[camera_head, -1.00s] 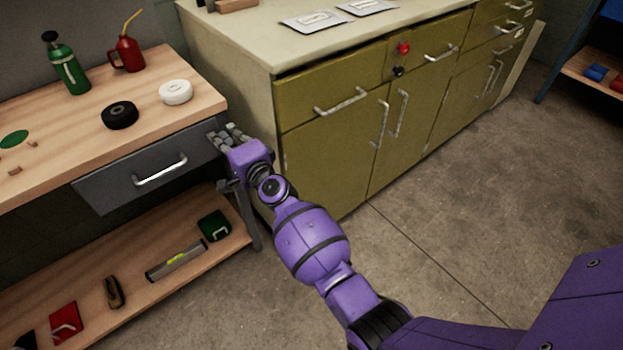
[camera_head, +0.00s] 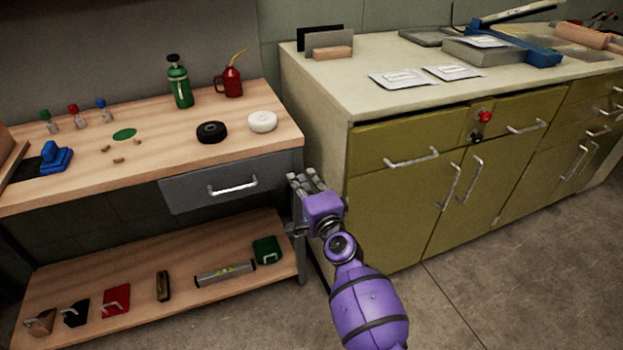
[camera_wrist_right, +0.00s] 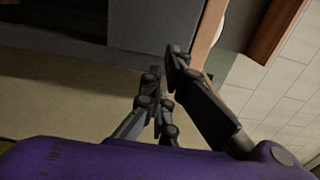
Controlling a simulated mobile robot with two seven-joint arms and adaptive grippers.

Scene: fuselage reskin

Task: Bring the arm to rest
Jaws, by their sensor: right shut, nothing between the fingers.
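My right arm is purple and reaches up from the bottom of the head view. Its right gripper (camera_head: 303,182) is shut and empty, just right of the grey drawer (camera_head: 215,190) under the workbench, near the gap beside the olive cabinet. In the wrist view the dark fingers (camera_wrist_right: 167,68) come together with nothing between them, in front of the bench's underside and edge. I cannot tell from the picture whether the fingers touch the bench. My left gripper does not show.
The wooden workbench (camera_head: 75,180) carries a green bottle (camera_head: 180,86), a red oil can (camera_head: 232,82), a black roll (camera_head: 211,132) and a white roll (camera_head: 262,121). A lower shelf (camera_head: 130,262) holds several tools. The olive cabinet (camera_head: 395,210) stands at right. The floor (camera_head: 500,290) in front is clear.

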